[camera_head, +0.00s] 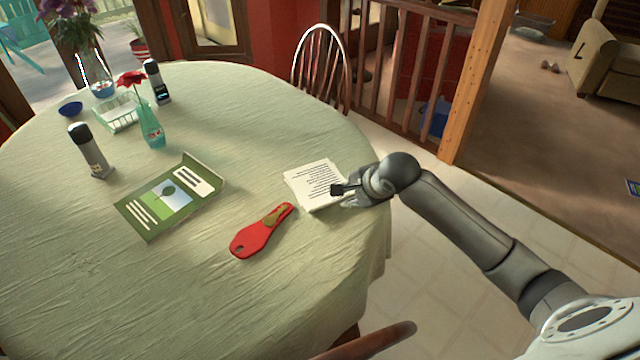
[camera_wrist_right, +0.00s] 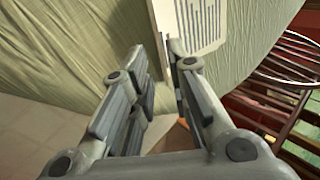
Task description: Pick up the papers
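A small stack of white papers with printed lines (camera_head: 316,184) lies near the right edge of the round table (camera_head: 70,285). My right gripper (camera_head: 345,195) is at the stack's right side, with one dark fingertip over the top sheet. In the right wrist view, the papers (camera_wrist_right: 205,22) are at the top, and the two fingertips (camera_wrist_right: 160,62) stand a little apart with the stack's pale side edge between them. I cannot tell whether the fingers press on it. My left gripper is not in view.
A red-handled brush or paddle (camera_head: 262,232) and a green booklet (camera_head: 170,198) lie left of the papers. Two dark-capped bottles (camera_head: 92,155), a teal vase (camera_head: 153,133) and a wire basket (camera_head: 118,117) stand farther back. A wooden chair (camera_head: 321,65) is behind the table.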

